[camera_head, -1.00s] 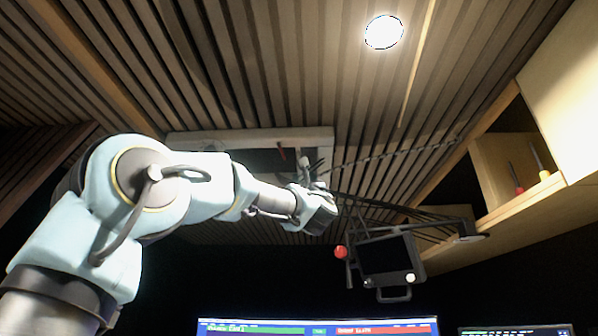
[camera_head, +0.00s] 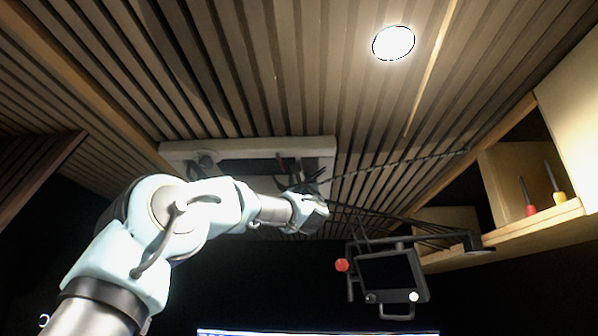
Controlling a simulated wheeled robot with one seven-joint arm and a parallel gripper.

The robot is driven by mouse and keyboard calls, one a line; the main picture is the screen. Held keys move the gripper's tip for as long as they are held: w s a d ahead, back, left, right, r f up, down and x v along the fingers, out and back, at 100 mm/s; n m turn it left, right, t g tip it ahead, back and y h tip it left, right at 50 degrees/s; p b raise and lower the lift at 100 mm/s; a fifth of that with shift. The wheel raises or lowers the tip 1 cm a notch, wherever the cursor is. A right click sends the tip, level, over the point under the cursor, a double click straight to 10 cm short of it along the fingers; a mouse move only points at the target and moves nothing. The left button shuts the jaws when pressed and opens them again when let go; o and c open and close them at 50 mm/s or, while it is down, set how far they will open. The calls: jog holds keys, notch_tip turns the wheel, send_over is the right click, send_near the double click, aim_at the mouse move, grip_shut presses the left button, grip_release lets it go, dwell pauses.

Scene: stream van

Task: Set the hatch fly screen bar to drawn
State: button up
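The hatch is a pale frame (camera_head: 318,150) set in the slatted ceiling, with a dark opening inside it. A small red part (camera_head: 281,163) shows in the opening. A grey shape (camera_head: 205,161) shows at the hatch's left end. I cannot tell which part is the fly screen bar. My gripper (camera_head: 312,181) is at the hatch's near right corner, and my wrist hides part of the near edge. The fingers are small and dark, and I cannot tell if they are open, shut, or touching anything.
A monitor on an arm (camera_head: 388,272) with a red knob (camera_head: 342,265) hangs below and right of my gripper. Thin dark rods run right from near my wrist. A wooden shelf (camera_head: 510,232) with screwdrivers is at the right. A round lamp (camera_head: 394,43) is in the ceiling.

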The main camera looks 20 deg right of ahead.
jog(key=shift+w+r, duration=0.1)
grip_shut()
dwell(0.4)
dwell(1.1)
